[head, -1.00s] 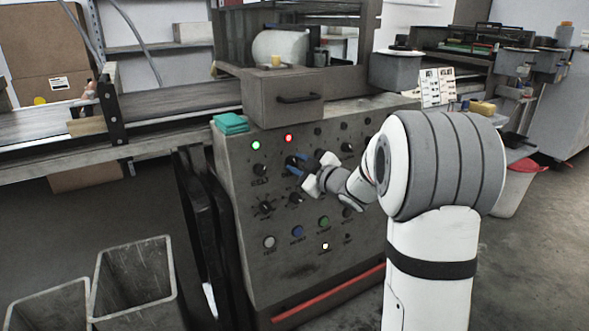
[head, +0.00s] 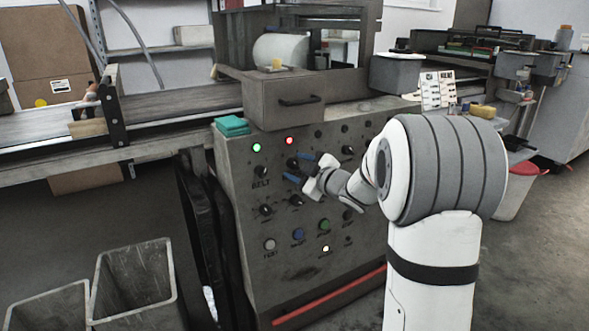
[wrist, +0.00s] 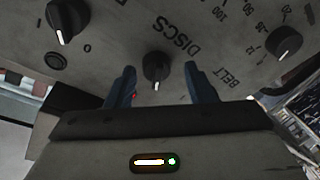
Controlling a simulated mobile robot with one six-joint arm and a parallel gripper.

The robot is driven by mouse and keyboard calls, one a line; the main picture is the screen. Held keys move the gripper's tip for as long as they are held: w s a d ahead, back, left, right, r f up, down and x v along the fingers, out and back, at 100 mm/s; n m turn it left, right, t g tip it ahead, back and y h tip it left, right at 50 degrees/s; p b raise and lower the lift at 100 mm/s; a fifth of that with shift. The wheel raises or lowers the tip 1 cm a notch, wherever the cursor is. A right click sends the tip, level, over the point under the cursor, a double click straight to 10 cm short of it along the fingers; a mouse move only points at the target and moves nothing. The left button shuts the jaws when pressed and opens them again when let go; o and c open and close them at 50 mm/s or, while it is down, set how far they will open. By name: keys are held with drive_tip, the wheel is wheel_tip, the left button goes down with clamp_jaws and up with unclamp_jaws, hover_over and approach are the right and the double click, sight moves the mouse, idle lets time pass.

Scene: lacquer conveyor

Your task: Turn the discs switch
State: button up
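The discs switch is a small black knob (wrist: 156,68) with a white pointer mark that points down in the wrist view, beside the printed word DISCS. It also shows in the head view as a dark knob (head: 292,163) on the sloped grey control panel (head: 240,200). My gripper (wrist: 162,88) is open, its two blue fingers apart with the knob between them in the picture. Neither finger appears to touch the knob. In the head view, my gripper (head: 298,170) is just right of and below the knob, close to the panel.
In the wrist view, a larger black knob (wrist: 67,20) is at left and the belt dial (wrist: 284,42) at right. Green (head: 256,147) and red (head: 289,140) lamps are lit on the panel. Coloured push buttons (head: 298,234) sit below. A drawer box (head: 285,100) stands above.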

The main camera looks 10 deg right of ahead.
drive_tip(key=shift+d, duration=0.1)
drive_tip(key=shift+s+d+r, duration=0.15)
drive_tip(key=shift+s+d, duration=0.05)
drive_tip(key=shift+s, duration=0.1)
drive_tip(key=p+v, duration=0.2)
drive_tip(key=v, duration=0.5)
